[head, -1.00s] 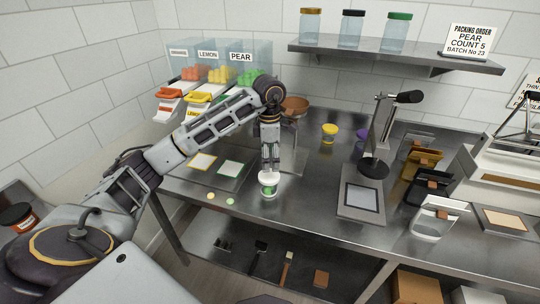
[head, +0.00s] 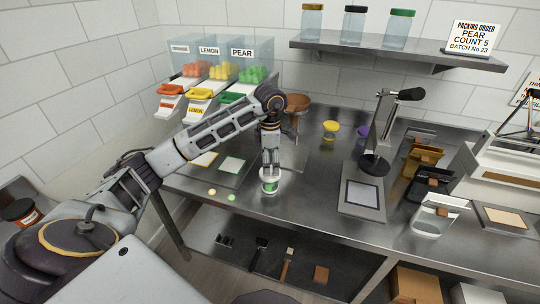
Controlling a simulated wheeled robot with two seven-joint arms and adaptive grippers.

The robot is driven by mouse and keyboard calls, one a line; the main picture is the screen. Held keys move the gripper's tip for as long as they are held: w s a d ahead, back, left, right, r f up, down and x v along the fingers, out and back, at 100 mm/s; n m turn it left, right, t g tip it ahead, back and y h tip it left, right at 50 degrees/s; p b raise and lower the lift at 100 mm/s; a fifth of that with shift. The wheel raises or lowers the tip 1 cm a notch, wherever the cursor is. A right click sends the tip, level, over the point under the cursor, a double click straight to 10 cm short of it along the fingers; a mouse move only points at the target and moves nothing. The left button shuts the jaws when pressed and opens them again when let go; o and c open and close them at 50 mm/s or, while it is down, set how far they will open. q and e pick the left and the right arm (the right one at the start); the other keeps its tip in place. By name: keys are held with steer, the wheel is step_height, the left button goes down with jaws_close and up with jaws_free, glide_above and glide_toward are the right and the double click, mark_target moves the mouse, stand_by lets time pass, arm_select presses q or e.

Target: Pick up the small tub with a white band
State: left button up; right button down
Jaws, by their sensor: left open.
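A small green and white tub (head: 269,184) stands upright near the front edge of the steel bench (head: 310,200). My left gripper (head: 270,168) points straight down over this tub, with its fingers open and its tips at about the tub's top. The fingers partly hide the top, and I cannot tell whether they touch it. A yellow-lidded tub (head: 330,130) and a purple-lidded tub (head: 362,132) stand further back on the bench, to the right. My right gripper is not in view.
A scale-like plate (head: 362,197) and a dark stand (head: 374,165) are to the right. A mat with a green square (head: 231,166) lies to the left, with two small gummies (head: 231,197) in front.

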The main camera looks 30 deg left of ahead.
arm_select(q)
steer(key=shift+f+p, duration=0.5)
steer(key=shift+f, duration=4.6)
steer(key=c, duration=0.7)
steer(key=shift+s, duration=0.1)
steer(key=shift+c, duration=0.2)
